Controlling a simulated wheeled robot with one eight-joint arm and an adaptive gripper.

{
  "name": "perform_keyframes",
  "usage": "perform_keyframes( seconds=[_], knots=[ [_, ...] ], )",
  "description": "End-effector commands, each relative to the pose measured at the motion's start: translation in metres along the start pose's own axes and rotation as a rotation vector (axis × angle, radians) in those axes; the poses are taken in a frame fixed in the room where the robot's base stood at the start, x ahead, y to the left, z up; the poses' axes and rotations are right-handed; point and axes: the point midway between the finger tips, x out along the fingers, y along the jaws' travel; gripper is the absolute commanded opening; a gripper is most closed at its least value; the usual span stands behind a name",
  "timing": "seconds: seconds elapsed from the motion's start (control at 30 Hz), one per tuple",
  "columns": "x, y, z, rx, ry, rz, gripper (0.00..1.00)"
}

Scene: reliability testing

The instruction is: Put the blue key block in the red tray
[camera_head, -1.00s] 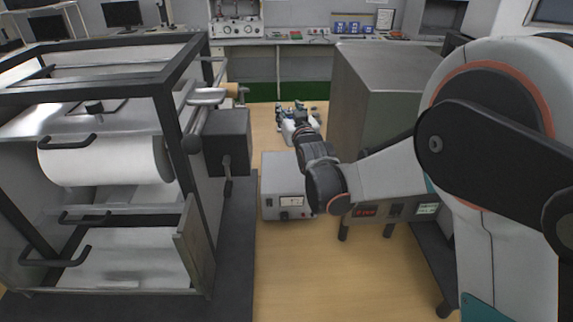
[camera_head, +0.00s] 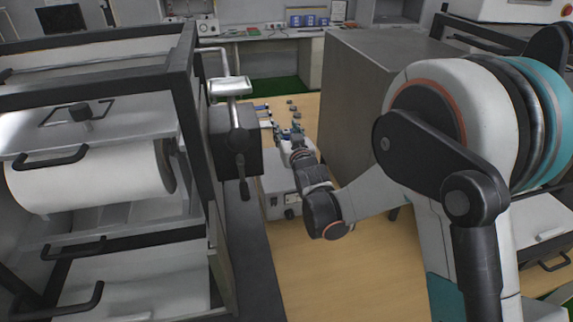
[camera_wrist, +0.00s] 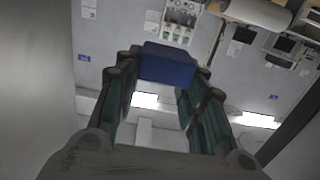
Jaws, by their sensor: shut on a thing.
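My gripper (camera_wrist: 165,90) shows in the wrist view with its two green-sided fingers closed on a blue block (camera_wrist: 168,64), which spans the fingertips. Its exact key shape cannot be made out. I cannot make out the red tray in either current view.
A black-framed machine with a white roll (camera_head: 95,180) stands close on the left. A large grey metal cabinet (camera_head: 365,95) stands right of my gripper. A grey instrument box (camera_head: 275,195) lies below my forearm. A far bench (camera_head: 265,33) holds blue bins (camera_head: 308,20).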

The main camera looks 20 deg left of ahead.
Motion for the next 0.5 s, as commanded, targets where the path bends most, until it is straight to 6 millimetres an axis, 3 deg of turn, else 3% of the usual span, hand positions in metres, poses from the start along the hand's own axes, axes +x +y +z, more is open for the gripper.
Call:
perform_keyframes(
  seconds=[0.03, 0.2, 0.5],
  knots=[
    [0.001, 0.0, 0.017, 0.0, 0.0, 0.0, 0.0],
    [0.003, 0.0, 0.048, 0.0, 0.0, 0.0, 0.0],
    [0.004, 0.0, 0.068, 0.0, 0.0, 0.0, 0.0]
  ],
)
